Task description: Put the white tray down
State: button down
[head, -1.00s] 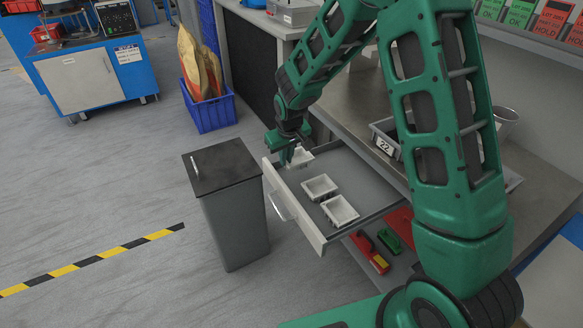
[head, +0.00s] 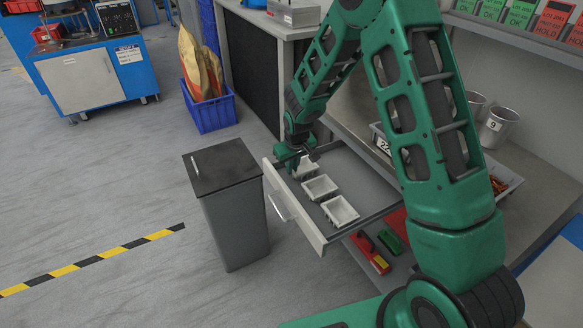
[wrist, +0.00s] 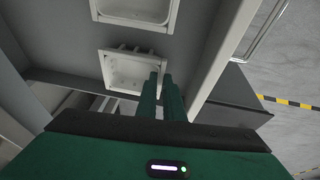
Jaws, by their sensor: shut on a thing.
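My gripper (head: 293,164) is low over the left end of the open drawer (head: 368,189). It is shut on the near wall of a white tray (head: 307,170). That tray looks about level, inside the drawer; I cannot tell whether its base touches the drawer floor. In the wrist view, my green fingers (wrist: 163,78) close on the edge of the held tray (wrist: 130,70), which looks empty. Two more white trays, a middle one (head: 320,187) and a front one (head: 341,211), sit in a row beside it. The wrist view also shows a neighbouring tray (wrist: 140,12).
A grey bin (head: 232,215) with a dark lid stands left of the drawer front (head: 290,205). The workbench (head: 540,190) above the drawer holds a grey container and metal cups (head: 497,127). Red and green items (head: 372,253) lie below the drawer. The drawer's right part is bare.

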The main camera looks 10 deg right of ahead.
jog(key=c, duration=1.9)
grip_release()
jog(key=v, duration=1.2)
